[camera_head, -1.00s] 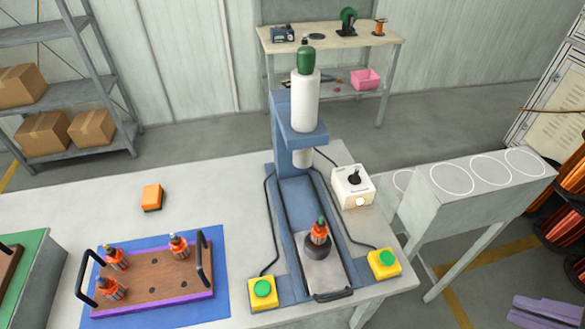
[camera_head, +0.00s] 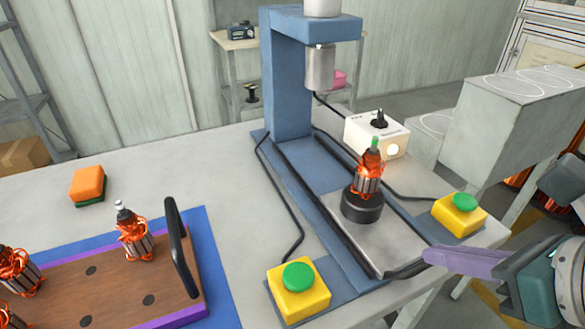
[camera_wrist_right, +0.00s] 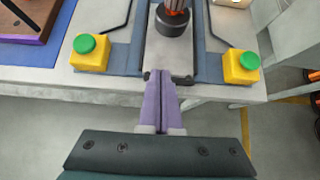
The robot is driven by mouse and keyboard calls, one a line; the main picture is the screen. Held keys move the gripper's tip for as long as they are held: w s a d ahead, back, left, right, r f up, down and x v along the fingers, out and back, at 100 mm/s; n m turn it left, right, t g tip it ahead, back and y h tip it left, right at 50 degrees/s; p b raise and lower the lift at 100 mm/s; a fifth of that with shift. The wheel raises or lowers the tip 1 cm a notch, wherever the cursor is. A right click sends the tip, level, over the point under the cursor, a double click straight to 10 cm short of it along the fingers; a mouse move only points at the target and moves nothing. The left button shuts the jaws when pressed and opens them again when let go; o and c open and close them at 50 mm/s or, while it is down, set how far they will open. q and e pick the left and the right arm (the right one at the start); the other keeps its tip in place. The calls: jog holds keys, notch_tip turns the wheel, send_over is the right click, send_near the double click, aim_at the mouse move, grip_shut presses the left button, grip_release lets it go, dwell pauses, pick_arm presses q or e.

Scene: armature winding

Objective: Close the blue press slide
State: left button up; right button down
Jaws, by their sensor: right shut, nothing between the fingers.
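The blue press (camera_head: 287,85) stands on the table, its grey ram (camera_head: 320,68) raised above the base. The press slide (camera_head: 372,236) is a grey plate pulled out toward the front, with a black handle bar at its front edge. In the right wrist view the fingers (camera_wrist_right: 161,76) point at the slide's front edge. My left gripper is not in view.
Yellow boxes with green buttons flank the slide, one at left (camera_head: 299,289) and one at right (camera_head: 459,214). A white switch box (camera_head: 377,135) stands behind. A wooden tray (camera_head: 110,285) with armatures and an orange-green block (camera_head: 88,185) are at left.

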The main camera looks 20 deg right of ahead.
aim_at(363, 223)
jog(key=b+x, duration=0.3)
jog(key=x, duration=0.6)
jog(key=shift+w+f, duration=0.15)
jog(key=shift+f, duration=0.05)
jog(key=w, duration=0.4)
jog(key=shift+a, duration=0.1)
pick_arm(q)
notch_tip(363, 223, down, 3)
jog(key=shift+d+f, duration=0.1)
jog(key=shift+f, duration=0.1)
pick_arm(e)
jog(key=shift+w, duration=0.2)
